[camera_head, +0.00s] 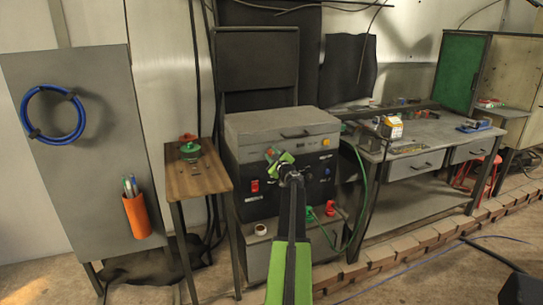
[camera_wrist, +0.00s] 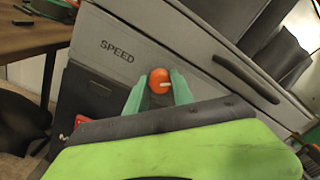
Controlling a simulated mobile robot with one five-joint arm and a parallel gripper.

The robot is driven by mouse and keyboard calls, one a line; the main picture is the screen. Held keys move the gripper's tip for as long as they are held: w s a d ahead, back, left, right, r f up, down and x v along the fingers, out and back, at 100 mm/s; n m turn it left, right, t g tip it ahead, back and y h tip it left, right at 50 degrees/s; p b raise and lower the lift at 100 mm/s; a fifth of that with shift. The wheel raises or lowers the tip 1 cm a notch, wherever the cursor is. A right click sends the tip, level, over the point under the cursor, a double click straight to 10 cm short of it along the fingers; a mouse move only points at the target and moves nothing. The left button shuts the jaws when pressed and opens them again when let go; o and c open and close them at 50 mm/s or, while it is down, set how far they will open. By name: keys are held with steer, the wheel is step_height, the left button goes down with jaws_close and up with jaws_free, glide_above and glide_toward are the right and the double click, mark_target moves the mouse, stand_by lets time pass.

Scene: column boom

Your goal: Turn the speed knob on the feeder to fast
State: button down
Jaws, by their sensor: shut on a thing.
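The feeder (camera_head: 250,174) is a grey-lidded machine with a dark front panel, standing in the middle of the head view. In the wrist view its panel carries the word SPEED (camera_wrist: 117,50). Beside that word is a round orange-red speed knob (camera_wrist: 158,76) with a pale pointer mark. My gripper (camera_wrist: 159,88) has its green fingers on both sides of the knob and is shut on it. The view is tilted, and I cannot tell which setting the pointer is at. In the head view my gripper (camera_head: 277,158) is at the panel and mostly hides the knob.
A small wooden table (camera_head: 197,181) with a green and red item stands left of the feeder. A workbench (camera_head: 420,140) with drawers stands on the right. A green hose (camera_head: 362,190) hangs between feeder and bench. A red switch (camera_head: 255,186) is on the panel's left.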

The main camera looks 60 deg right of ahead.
steer(key=m, duration=0.7)
steer(key=shift+w, duration=0.15)
stand_by(0.4)
steer(key=c, duration=1.1)
jaws_free()
steer(key=v, duration=1.7)
steer(key=shift+s+a+r, duration=0.2)
steer(key=shift+s+r, duration=0.05)
